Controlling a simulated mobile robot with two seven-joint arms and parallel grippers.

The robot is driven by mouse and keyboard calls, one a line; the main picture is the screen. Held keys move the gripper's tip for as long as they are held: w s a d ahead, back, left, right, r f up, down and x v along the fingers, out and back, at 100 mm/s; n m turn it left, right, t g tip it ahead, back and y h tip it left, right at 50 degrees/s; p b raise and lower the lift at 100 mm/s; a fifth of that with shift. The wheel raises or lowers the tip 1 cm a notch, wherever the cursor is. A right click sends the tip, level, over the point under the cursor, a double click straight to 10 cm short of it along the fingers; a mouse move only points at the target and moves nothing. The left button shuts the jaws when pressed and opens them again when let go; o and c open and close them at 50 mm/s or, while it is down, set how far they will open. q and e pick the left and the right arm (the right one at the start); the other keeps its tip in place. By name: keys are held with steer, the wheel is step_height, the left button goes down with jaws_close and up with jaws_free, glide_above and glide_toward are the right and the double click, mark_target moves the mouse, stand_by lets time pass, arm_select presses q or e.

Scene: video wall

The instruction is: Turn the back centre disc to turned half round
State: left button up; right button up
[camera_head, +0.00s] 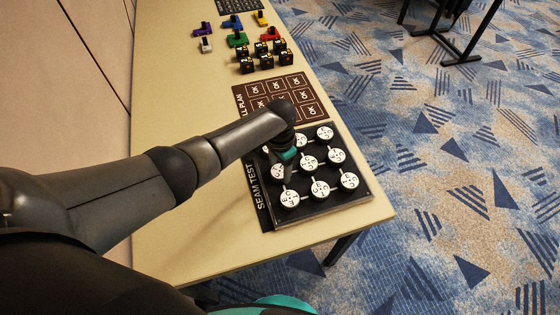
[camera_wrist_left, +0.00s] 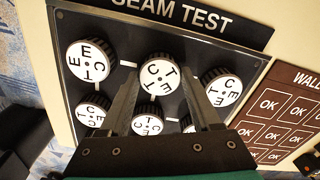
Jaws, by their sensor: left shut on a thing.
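The black board (camera_head: 365,192) carries rows of round white-faced discs with black letters. The back centre disc (camera_head: 277,173) is the middle one beside the SEAM TEST label (camera_head: 259,186). In the wrist view the back centre disc (camera_wrist_left: 160,70) sits between my finger tips, its letters at an angle. My left gripper (camera_head: 288,170) is shut on this disc from above, with one finger on each side, and hides part of it in the head view. Its fingers (camera_wrist_left: 160,82) also cover parts of the row behind in the wrist view. My right gripper is not in view.
Neighbouring discs (camera_head: 289,198) and (camera_head: 308,162) stand close around the held one. A brown OK card (camera_head: 240,100) lies beyond the board. Black cubes (camera_head: 247,65) and coloured pieces (camera_head: 203,30) stand farther along the table. The table's left strip (camera_head: 170,225) is clear.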

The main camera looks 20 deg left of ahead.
arm_select(q)
steer(key=n+p, duration=0.2)
steer(key=n, duration=0.2)
steer(key=shift+r+n, duration=0.1)
steer(key=shift+n, duration=0.2)
steer(key=shift+n+p, duration=0.75)
steer(key=shift+n, duration=1.15)
steer(key=o, duration=1.4)
steer(key=shift+c, duration=0.2)
